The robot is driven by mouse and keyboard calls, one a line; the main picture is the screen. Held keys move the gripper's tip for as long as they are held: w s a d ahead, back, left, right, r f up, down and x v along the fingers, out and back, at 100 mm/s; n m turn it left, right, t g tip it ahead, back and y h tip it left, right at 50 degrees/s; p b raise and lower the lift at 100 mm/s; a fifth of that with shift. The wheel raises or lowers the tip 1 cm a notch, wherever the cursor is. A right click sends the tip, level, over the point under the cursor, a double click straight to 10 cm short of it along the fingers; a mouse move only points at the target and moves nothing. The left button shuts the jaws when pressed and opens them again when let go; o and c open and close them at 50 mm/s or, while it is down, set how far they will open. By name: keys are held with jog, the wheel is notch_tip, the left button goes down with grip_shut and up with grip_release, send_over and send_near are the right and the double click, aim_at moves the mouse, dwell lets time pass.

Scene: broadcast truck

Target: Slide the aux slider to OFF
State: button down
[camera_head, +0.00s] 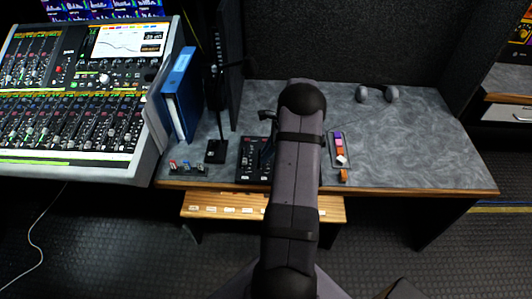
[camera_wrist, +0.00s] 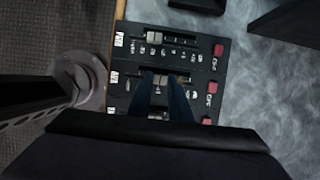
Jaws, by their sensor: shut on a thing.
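The black slider panel (camera_head: 251,158) sits near the desk's front edge, partly hidden by my arm. In the wrist view the panel (camera_wrist: 190,58) shows rows with light slider knobs, white end labels and red buttons. The labels are too small to read surely, so I cannot tell which row is aux. My gripper (camera_wrist: 162,92) is down at the middle row, its dark fingers shut on that row's slider knob (camera_wrist: 160,81). The knob of the row above (camera_wrist: 155,37) stands free, toward the left of its slot. The lowest row is mostly hidden by my gripper.
A blue binder (camera_head: 183,95) and a thin black microphone stand (camera_head: 217,150) are left of the panel. A tray of coloured blocks (camera_head: 348,150) lies to its right, headphones (camera_head: 377,93) farther back. The mixing console (camera_head: 75,100) is far left. The desk's right side is clear.

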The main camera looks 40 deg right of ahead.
aim_at(260, 174)
jog(key=s+a+p, duration=0.1)
jog(key=s+a, duration=0.2)
jog(key=shift+s, duration=0.1)
jog(key=shift+s+a+f+p, duration=0.1)
jog(key=shift+s+a+p, duration=0.2)
jog(key=shift+s+a, duration=0.2)
jog(key=shift+a, duration=0.1)
jog(key=c, duration=1.6)
grip_release()
jog(key=shift+r, duration=0.3)
jog(key=b+v, duration=0.1)
jog(key=v, duration=0.6)
jog(key=shift+f, duration=0.1)
